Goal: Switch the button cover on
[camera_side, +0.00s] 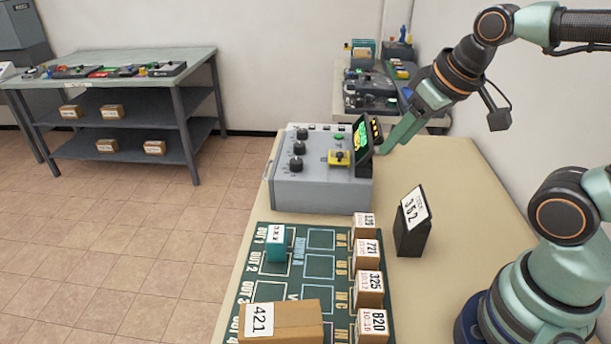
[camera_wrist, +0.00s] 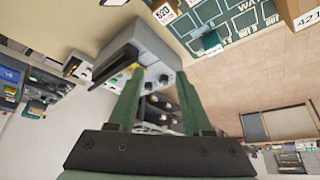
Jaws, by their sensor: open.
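The grey control box (camera_side: 318,190) stands on the beige table. A yellow fitting (camera_side: 339,158), which may be the button cover, sits on its sloping top, right of several black knobs (camera_side: 298,149). I cannot tell whether the cover is up or down. My gripper (camera_side: 390,142) is open and empty, just right of the box's tilted dark screen (camera_side: 362,138), with its fingers pointing down and left. In the wrist view the two fingers of my gripper (camera_wrist: 158,84) stand apart, with the control box (camera_wrist: 165,50) beyond them. The fitting is not clear there.
The dark screen stands between my gripper and the yellow fitting. A black block labelled 352 (camera_side: 412,225) stands on the table. In front lie a green mat (camera_side: 260,277), several small boxes and a larger box labelled 421 (camera_side: 280,322).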

